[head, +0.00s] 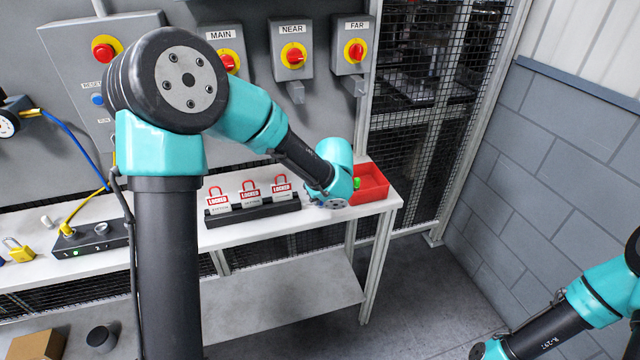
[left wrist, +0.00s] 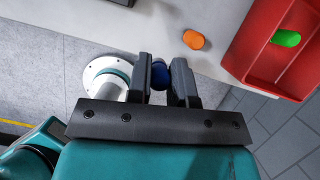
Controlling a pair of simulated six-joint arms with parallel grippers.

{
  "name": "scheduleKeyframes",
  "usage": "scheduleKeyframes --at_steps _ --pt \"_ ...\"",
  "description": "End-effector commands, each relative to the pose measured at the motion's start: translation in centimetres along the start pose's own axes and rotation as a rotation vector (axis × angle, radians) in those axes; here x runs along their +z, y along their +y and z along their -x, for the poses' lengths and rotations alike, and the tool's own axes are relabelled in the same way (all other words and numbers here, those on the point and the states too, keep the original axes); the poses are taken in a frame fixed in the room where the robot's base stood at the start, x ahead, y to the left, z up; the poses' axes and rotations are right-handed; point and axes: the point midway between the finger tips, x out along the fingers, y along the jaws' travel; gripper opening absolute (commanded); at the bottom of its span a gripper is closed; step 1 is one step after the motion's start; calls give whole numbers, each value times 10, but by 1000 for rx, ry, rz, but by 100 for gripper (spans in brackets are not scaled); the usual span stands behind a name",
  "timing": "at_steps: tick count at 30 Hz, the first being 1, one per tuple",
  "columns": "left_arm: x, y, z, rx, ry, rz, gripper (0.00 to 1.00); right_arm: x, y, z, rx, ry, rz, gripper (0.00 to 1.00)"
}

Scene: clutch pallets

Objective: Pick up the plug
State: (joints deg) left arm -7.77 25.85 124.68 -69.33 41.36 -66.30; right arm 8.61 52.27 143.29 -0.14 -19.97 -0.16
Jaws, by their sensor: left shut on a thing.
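My left gripper (left wrist: 160,72) is shut on a blue plug (left wrist: 160,75), which shows between its two dark fingers in the left wrist view. An orange plug (left wrist: 194,40) lies on the white bench near its edge, beyond the fingers and apart from them. A green plug (left wrist: 286,38) lies in the red bin (left wrist: 248,52); in the head view it shows in the bin as well (head: 357,183). In the head view my left arm's wrist hides its fingers and the blue plug, just left of the red bin. My right gripper is out of view.
A black rack (head: 252,212) holding several red-and-white LOCKED padlocks stands left of my left wrist. Switch boxes labelled MAIN (head: 225,38), NEAR (head: 293,45) and FAR (head: 352,45) hang above the white bench (head: 240,236). A yellow padlock (head: 18,250) lies at the far left.

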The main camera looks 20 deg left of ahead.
Motion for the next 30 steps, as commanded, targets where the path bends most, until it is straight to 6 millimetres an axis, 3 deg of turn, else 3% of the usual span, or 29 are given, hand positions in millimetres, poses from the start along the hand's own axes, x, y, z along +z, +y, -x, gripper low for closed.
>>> scheduleKeyframes --at_steps 3,9,30 --pt "-16 8 9 -1 -1 -2 0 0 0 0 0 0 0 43" --pt "-28 15 15 0 0 0 0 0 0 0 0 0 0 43" --pt "-24 20 14 16 -1 38 0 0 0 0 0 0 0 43"
